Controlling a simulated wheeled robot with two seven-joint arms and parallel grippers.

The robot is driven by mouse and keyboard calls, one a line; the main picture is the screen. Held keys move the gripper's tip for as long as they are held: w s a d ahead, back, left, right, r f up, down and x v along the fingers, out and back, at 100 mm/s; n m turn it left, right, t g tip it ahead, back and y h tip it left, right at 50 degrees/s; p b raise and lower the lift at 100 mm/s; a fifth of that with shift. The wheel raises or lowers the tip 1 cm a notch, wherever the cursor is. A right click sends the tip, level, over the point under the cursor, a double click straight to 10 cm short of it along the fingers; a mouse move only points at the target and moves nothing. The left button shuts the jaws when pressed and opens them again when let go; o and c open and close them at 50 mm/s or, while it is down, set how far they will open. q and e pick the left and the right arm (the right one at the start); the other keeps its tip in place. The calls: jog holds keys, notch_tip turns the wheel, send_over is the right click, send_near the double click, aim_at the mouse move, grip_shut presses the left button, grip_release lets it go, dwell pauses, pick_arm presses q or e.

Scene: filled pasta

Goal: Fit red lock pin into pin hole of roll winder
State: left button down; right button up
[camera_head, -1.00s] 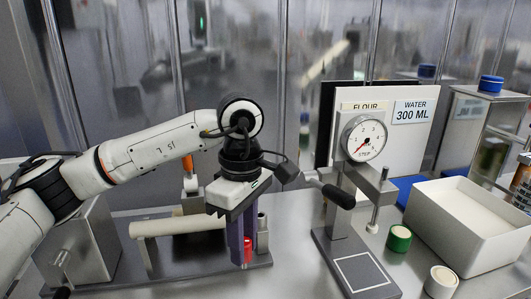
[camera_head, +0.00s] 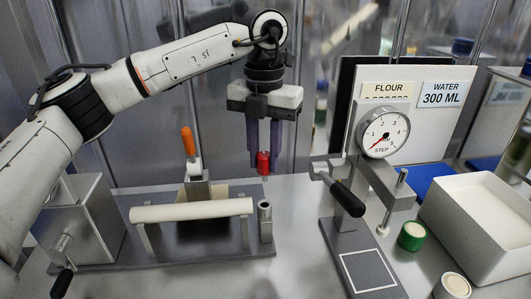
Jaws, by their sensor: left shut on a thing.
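The red lock pin (camera_head: 263,164) is held upright between the purple fingers of my left gripper (camera_head: 264,148), which is shut on it. Pin and gripper hang in the air above the right end of the roll winder. The winder has a grey base (camera_head: 170,258), a pale roll (camera_head: 190,210) on supports and a metal box at its left. A short metal cylinder (camera_head: 265,215) with an open-looking top stands at the base's right end, below the pin. I cannot tell for sure whether that top is the pin hole. My right gripper is out of view.
An orange-handled tool (camera_head: 188,142) stands behind the roll. To the right are a dial gauge (camera_head: 383,133) on a stand with a black-handled lever (camera_head: 347,198), a green-sided jar (camera_head: 412,236) and a white bin (camera_head: 480,215). Bare steel table lies between winder and stand.

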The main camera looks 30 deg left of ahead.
aim_at(265, 180)
pick_arm(q)
jog(key=shift+f+b, duration=1.75)
jog(key=shift+f, duration=1.05)
jog(key=shift+f+b, duration=0.55)
jog(key=shift+f, duration=0.9)
dwell(0.3)
dwell(0.6)
jog(key=c, duration=1.2)
grip_release()
jog(key=shift+o, duration=0.2)
